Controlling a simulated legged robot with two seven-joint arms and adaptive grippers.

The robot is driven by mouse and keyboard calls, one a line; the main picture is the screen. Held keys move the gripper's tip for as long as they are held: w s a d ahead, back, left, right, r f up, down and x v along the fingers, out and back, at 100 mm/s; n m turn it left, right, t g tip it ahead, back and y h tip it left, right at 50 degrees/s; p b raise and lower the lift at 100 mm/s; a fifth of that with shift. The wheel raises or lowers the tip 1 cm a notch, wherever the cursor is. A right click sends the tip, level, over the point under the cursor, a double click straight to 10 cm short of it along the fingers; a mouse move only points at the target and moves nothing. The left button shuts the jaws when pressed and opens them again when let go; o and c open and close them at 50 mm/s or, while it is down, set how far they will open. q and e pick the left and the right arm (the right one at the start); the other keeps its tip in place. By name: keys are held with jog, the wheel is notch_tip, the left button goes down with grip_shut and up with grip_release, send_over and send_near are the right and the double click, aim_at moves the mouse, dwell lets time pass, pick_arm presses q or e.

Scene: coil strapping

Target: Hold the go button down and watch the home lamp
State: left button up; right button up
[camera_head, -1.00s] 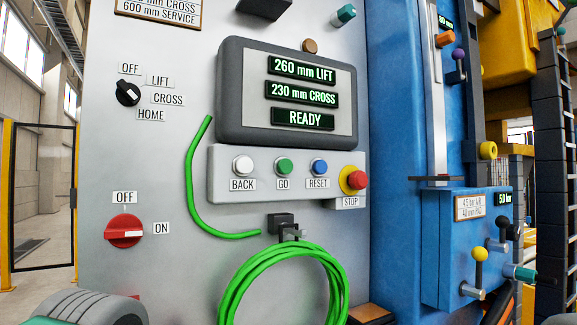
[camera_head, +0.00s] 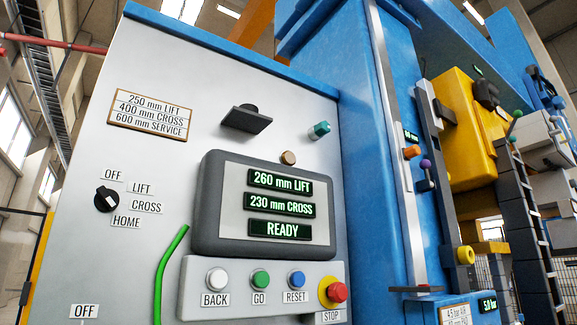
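The green GO button (camera_head: 260,279) sits on the grey button strip between the white BACK button (camera_head: 217,280) and the blue RESET button (camera_head: 296,279). Nothing touches it. The display (camera_head: 270,206) above reads 260 mm LIFT, 230 mm CROSS and READY. The black selector knob (camera_head: 106,199) at left has OFF, LIFT, CROSS and HOME labels; I cannot tell its exact setting. No lamp is labelled home; a teal fitting (camera_head: 319,130) and a small brown round part (camera_head: 288,158) are on the panel above the display. Neither gripper shows in the head view.
A red STOP button (camera_head: 337,292) on a yellow collar is right of RESET. A green cable (camera_head: 167,275) hangs at the panel's left. A black bracket (camera_head: 246,120) juts out above the display. Blue machinery (camera_head: 373,180) and a yellow unit (camera_head: 466,130) stand at the right.

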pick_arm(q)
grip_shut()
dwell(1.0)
